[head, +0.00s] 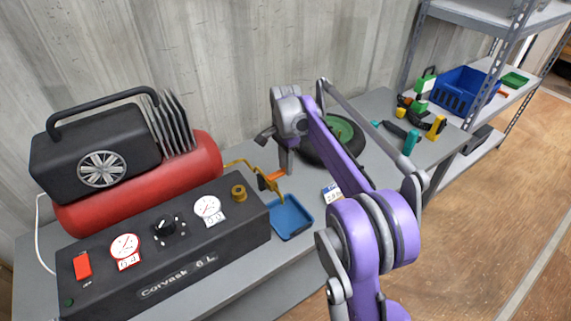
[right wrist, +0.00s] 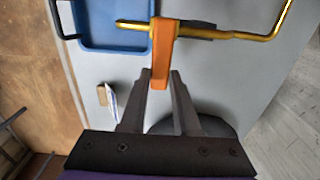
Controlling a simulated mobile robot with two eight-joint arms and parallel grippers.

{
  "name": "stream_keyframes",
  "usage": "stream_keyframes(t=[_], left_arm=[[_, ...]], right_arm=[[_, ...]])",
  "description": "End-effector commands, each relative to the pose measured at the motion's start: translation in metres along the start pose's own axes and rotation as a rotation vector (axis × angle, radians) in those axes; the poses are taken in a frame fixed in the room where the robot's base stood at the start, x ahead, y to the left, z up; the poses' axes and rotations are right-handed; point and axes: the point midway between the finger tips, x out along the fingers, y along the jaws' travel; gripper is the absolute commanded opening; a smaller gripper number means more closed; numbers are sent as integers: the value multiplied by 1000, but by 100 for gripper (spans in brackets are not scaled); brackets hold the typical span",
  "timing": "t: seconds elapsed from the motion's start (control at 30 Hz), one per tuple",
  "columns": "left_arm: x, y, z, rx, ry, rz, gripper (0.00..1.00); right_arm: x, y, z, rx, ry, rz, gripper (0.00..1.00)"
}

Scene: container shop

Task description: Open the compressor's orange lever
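The compressor (head: 140,180) stands at the left of the head view, with a red tank and a black front panel. Its orange lever (head: 272,176) sits on a bent brass pipe (head: 243,163) at the panel's right end. In the right wrist view the orange lever (right wrist: 163,62) crosses the brass pipe (right wrist: 225,35). My right gripper (head: 284,172) reaches down to the lever's free end. In the right wrist view its fingertips (right wrist: 161,74) stand on either side of that end, with almost no gap, and appear shut on it. My left gripper is not in view.
A blue tray (head: 290,232) lies just below the pipe and lever. A dark round object with green (head: 343,133) sits behind my right arm. A small labelled item (head: 331,192) lies on the bench. Shelves (head: 490,100) with a blue crate (head: 466,114) stand at right.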

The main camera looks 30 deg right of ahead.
Motion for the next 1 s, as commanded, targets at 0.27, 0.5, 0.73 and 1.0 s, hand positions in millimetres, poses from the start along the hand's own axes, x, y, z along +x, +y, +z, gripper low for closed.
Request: stream_keyframes(t=[0.27,0.5,0.73,1.0], left_arm=[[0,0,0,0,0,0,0],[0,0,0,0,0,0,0],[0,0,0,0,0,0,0],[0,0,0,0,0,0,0]], right_arm=[[0,0,0,0,0,0,0],[0,0,0,0,0,0,0],[0,0,0,0,0,0,0],[0,0,0,0,0,0,0]])
